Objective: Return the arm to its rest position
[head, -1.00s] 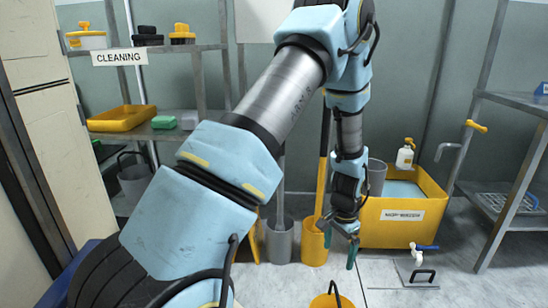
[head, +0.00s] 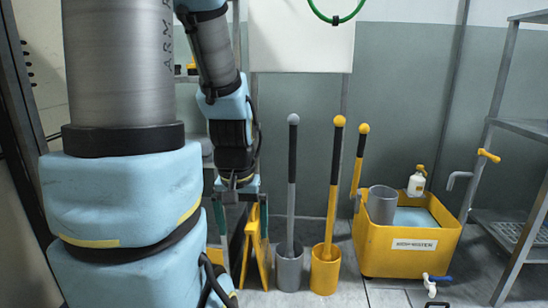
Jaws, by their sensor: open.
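My gripper (head: 241,214) hangs from my light-blue and grey arm, left of the middle in the head view, pointing down. Its teal fingers are apart, and I see nothing held between them. It appears in front of a yellow folding stand (head: 257,262), whose upper part it partly covers; I cannot tell how far apart they are. My thick upper arm fills the left of the view and hides much behind it.
A grey bucket (head: 289,270) and a yellow bucket (head: 326,272) hold long-handled tools to the right. Metal shelving (head: 510,130) stands at far right. Some floor between is clear.

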